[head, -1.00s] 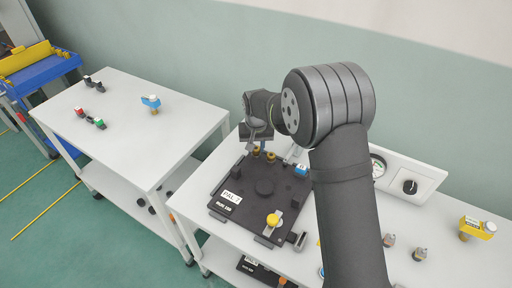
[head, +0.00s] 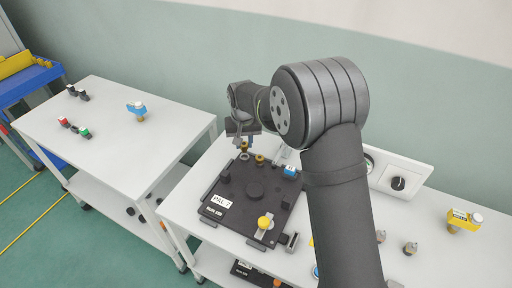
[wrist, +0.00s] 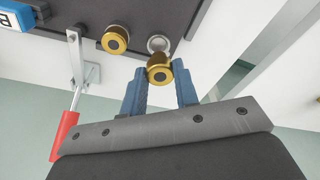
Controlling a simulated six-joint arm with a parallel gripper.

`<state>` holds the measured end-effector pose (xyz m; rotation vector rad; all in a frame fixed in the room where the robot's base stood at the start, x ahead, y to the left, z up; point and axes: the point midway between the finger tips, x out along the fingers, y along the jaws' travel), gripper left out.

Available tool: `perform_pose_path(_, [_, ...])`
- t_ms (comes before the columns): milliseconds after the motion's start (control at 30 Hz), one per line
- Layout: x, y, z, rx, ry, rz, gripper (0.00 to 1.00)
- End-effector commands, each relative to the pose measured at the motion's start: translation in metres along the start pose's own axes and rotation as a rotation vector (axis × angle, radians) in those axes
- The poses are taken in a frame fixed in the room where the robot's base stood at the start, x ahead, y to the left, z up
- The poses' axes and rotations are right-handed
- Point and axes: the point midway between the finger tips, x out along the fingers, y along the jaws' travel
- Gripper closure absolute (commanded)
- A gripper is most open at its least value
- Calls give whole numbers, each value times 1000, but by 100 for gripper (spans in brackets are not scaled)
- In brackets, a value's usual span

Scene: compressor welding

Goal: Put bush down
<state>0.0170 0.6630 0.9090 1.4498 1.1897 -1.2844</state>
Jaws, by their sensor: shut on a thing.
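My gripper (head: 243,138) is over the back edge of the black fixture plate (head: 283,203). In the wrist view its blue fingers (wrist: 161,90) are shut on a brass bush (wrist: 159,69). The held bush (head: 244,147) is in the air, a little above a silver ring seat (head: 243,157) at the plate's edge. This seat (wrist: 158,44) looks empty in the wrist view, partly behind the bush. A second brass bush (head: 260,160) stands on the plate beside the seat and also shows in the wrist view (wrist: 115,40).
A red-handled clamp (wrist: 66,132) is close beside my gripper. The plate carries a blue part (head: 290,171) and a yellow knob (head: 264,222). A second white table (head: 118,160) at left holds small parts. A gauge panel (head: 415,172) stands at right.

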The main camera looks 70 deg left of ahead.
Motion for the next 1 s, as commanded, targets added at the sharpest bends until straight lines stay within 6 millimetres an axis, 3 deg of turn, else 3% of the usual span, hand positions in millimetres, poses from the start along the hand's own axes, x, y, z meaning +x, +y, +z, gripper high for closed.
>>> perform_pose_path(200, [-1, 4, 0, 1, 0, 0, 100])
perform_pose_path(333, [-6, 27, 4, 5, 0, 0, 100])
perform_pose_path(667, [-33, 150, 49, 5, -6, -1, 100])
perform_pose_path(1000, [-59, 257, 129, 5, -7, -2, 100])
